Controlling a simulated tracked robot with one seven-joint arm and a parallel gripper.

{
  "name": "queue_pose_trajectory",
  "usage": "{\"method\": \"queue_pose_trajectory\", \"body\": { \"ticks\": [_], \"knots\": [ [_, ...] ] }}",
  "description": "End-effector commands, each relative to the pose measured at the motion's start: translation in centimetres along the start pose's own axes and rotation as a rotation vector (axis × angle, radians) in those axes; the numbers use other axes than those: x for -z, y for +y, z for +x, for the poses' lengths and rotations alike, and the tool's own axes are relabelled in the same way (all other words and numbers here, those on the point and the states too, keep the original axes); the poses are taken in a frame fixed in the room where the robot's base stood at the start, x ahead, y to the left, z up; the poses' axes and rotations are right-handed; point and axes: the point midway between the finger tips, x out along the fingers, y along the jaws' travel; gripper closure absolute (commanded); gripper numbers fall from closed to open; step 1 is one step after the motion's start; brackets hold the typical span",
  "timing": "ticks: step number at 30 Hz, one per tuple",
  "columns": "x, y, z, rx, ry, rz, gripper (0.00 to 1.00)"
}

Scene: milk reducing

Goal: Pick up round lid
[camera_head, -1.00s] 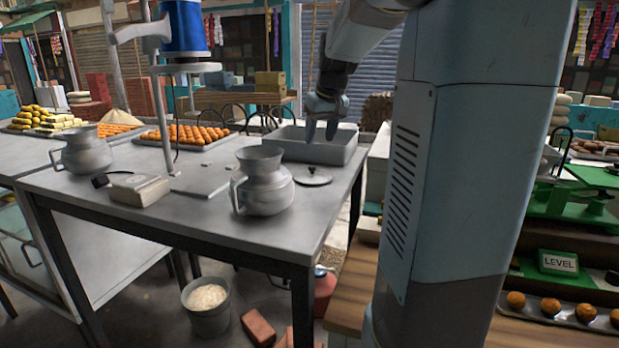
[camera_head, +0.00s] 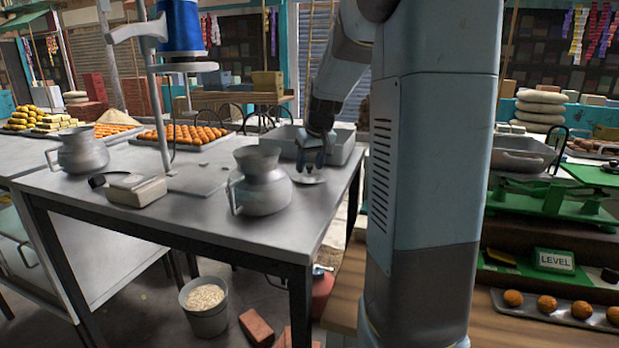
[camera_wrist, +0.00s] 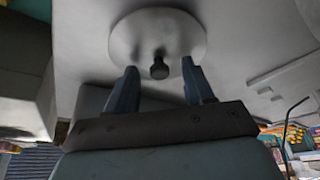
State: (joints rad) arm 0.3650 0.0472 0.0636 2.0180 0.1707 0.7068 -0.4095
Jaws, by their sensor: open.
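The round lid (camera_head: 306,178) lies flat on the grey metal table, to the right of the metal jug. In the wrist view the lid (camera_wrist: 181,34) is a pale disc with a dark knob (camera_wrist: 159,69) at its middle. My gripper (camera_head: 310,162) is just above the lid and points down at it. The wrist view shows my gripper (camera_wrist: 158,79) open, with the knob between the two fingertips and a gap on each side. The fingers partly hide the lid in the head view. I cannot tell the exact height left above the table.
A metal jug (camera_head: 262,184) stands left of the lid. A grey rectangular tub (camera_head: 343,149) is close behind my gripper. A small scale-like box (camera_head: 136,190) and another jug (camera_head: 80,152) stand further left. The table's front right area (camera_head: 300,220) is clear.

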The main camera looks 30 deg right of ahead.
Motion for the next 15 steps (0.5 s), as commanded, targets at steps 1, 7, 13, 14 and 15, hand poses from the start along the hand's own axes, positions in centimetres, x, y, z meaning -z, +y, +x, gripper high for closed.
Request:
{"method": "queue_pose_trajectory", "body": {
  "ticks": [1,7,13,14,15],
  "knots": [
    [-0.01,0.0,0.04,0.0,0.0,0.0,0.48],
    [-0.01,0.01,0.02,0.0,0.0,0.0,0.52],
    [-0.01,0.02,0.01,0.0,0.0,0.0,0.72],
    [-0.01,0.03,0.01,0.0,0.0,0.0,0.74],
    [-0.01,0.03,0.01,0.0,0.0,0.0,0.78]
  ]
}}
